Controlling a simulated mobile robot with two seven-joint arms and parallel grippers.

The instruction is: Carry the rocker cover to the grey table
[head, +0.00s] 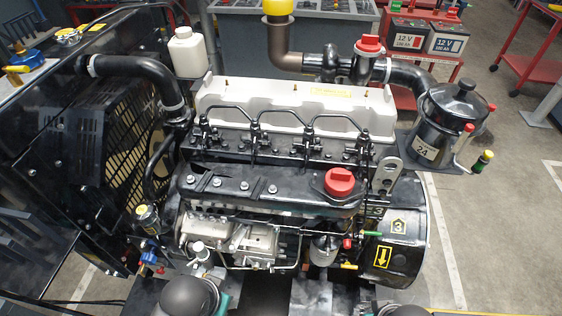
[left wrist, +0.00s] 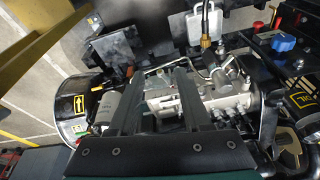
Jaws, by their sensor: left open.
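The rocker cover (head: 290,103), which I take to be the long cream cover with a yellow label and small brass studs, sits on top of the black engine head in the head view. I cannot make it out in the left wrist view. My left gripper (left wrist: 160,72) shows in the left wrist view with its two dark fingers apart and nothing between them. It is over the pump side (left wrist: 165,97) of the engine. Its fingers do not show in the head view. My right gripper is in neither view. I cannot pick out the grey table with certainty.
A turbo elbow with a red cap (head: 369,46) and a black canister (head: 449,112) stand behind and right of the cover. A white bottle (head: 187,52) and the radiator (head: 110,150) are at left. Open floor (head: 500,200) lies at right; a grey bench (head: 340,32) stands behind.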

